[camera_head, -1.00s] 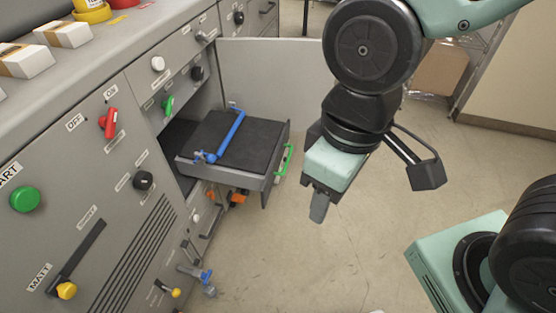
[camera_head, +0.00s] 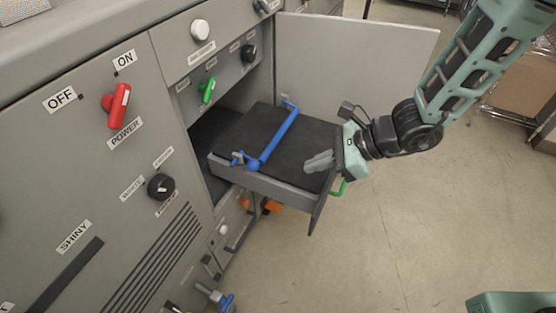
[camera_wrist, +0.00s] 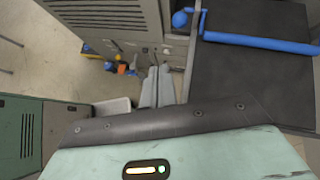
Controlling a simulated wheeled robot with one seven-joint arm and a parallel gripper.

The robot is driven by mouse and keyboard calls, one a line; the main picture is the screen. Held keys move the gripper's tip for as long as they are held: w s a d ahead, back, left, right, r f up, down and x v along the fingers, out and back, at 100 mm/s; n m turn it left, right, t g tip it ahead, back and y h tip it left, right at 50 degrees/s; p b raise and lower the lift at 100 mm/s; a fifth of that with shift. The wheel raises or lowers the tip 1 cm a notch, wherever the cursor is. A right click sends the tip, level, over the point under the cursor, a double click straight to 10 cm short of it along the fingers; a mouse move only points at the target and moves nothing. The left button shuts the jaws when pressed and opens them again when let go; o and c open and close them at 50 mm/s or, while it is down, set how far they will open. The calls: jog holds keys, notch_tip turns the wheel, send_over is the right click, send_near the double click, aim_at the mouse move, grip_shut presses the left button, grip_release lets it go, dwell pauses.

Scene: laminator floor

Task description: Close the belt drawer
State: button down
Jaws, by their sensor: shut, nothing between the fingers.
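The belt drawer (camera_head: 290,153) is pulled out of the grey machine, with a dark flat bed, a blue bar (camera_head: 275,140) lying across it and a green handle (camera_head: 338,188) on its front. In the wrist view the drawer's dark bed (camera_wrist: 250,75) and the blue bar (camera_wrist: 262,43) fill the upper right. My gripper (camera_head: 318,162) is shut and empty. In the head view its fingers overlap the drawer's front end and point left towards the machine; I cannot tell whether they touch it. In the wrist view the fingers (camera_wrist: 158,88) show left of the drawer.
The machine's front (camera_head: 90,160) with knobs and a red power switch (camera_head: 117,102) stands at the left. An open grey door panel (camera_head: 350,60) stands behind the drawer. A cardboard box (camera_head: 525,88) stands at the far right.

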jog(key=w+a+f+m, duration=0.1)
jog(key=w+a+f, duration=0.3)
jog(key=a+f, duration=0.4)
jog(key=shift+w+a+m+t, duration=0.3)
jog(key=shift+a+m+t, duration=0.1)
jog(key=shift+a, duration=0.85)
